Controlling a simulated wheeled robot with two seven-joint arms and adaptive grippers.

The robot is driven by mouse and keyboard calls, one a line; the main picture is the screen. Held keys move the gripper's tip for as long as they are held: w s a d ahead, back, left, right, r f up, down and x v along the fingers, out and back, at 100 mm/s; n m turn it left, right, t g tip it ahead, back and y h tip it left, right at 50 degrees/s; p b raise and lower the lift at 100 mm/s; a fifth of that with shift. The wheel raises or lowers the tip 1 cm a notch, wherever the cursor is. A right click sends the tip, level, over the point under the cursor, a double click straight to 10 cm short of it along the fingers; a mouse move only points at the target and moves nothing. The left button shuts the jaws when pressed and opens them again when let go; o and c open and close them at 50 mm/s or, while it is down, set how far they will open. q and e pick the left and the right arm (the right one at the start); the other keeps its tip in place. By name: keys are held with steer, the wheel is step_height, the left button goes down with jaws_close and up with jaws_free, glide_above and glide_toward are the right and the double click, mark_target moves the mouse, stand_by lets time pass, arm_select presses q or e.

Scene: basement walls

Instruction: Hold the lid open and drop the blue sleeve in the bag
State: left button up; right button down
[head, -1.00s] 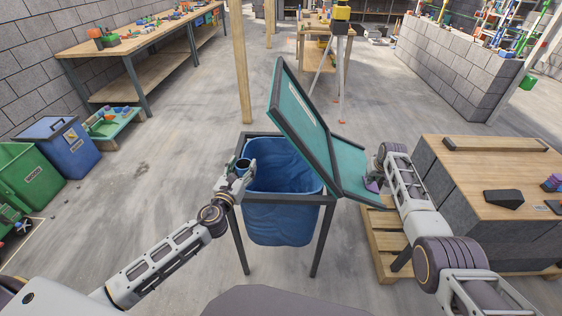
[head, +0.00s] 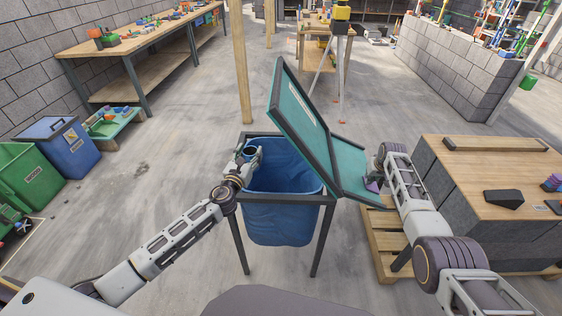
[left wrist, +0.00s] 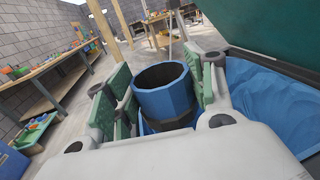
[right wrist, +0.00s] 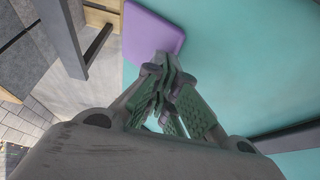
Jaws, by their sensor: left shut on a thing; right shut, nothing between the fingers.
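The blue sleeve (left wrist: 165,98), a short open tube with a dark band low down, is between my left gripper's fingers. My left gripper (head: 250,155) is shut on it at the bag's left back rim. The blue bag (head: 280,208) hangs open in a dark frame (head: 300,200).
A wood-topped block bench (head: 490,165) on a pallet (head: 385,240) stands close to my right arm. Blue (head: 62,148) and green (head: 35,178) bins stand at left. A long workbench (head: 140,40) is at the back left. The floor left of the frame is clear.

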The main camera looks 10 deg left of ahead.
arm_select(q)
steer(key=w, duration=0.7)
steer(key=shift+w, duration=0.15)
stand_by(0.3)
steer(key=o, duration=1.1)
steer(key=shift+o, duration=1.3)
steer(key=s, duration=2.4)
